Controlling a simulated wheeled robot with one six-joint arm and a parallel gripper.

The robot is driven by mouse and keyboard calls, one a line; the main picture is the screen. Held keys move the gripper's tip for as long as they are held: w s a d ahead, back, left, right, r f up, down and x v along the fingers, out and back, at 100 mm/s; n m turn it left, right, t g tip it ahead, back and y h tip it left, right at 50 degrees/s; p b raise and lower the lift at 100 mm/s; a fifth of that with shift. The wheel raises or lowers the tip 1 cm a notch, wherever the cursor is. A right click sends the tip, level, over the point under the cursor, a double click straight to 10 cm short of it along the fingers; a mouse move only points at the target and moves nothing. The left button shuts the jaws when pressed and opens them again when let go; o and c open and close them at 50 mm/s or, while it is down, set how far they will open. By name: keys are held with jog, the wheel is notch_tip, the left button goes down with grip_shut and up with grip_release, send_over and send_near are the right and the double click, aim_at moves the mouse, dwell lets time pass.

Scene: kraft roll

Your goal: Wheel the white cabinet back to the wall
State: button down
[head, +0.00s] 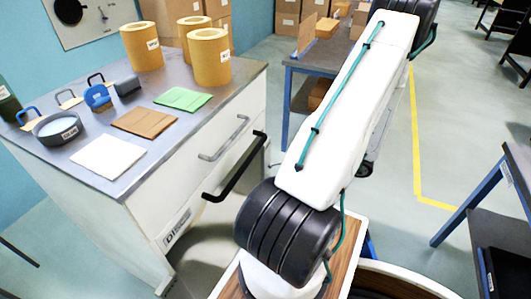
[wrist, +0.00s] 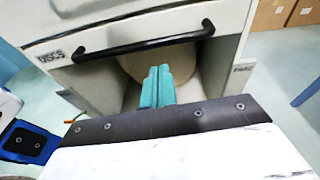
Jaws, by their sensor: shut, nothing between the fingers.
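The white cabinet (head: 150,215) stands at the left in the head view, with a grey top (head: 150,95) and a long black bar handle (head: 236,168) on its front. In the wrist view the cabinet front (wrist: 225,50) fills the upper part, with the bar handle (wrist: 145,46) running across it above an open bay. My gripper (wrist: 158,72) shows there with its teal fingers closed together and empty. The fingertips appear just below the bar, pointing toward the bay; I cannot tell whether they touch anything. In the head view my gripper is hidden.
Paper rolls (head: 210,57), coloured sheets (head: 183,99) and a grey bowl (head: 58,127) stand on the cabinet top. The blue wall (head: 20,50) is behind it. A bench (head: 325,60) with boxes is beyond, and a dark table (head: 500,200) is at the right. Floor with a yellow line is clear between.

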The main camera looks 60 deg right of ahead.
jog(key=d+x, duration=0.1)
jog(key=x, duration=1.2)
jog(key=shift+w+f+m+h, duration=0.15)
jog(key=shift+f+m+h, duration=0.15)
jog(key=shift+f, duration=0.1)
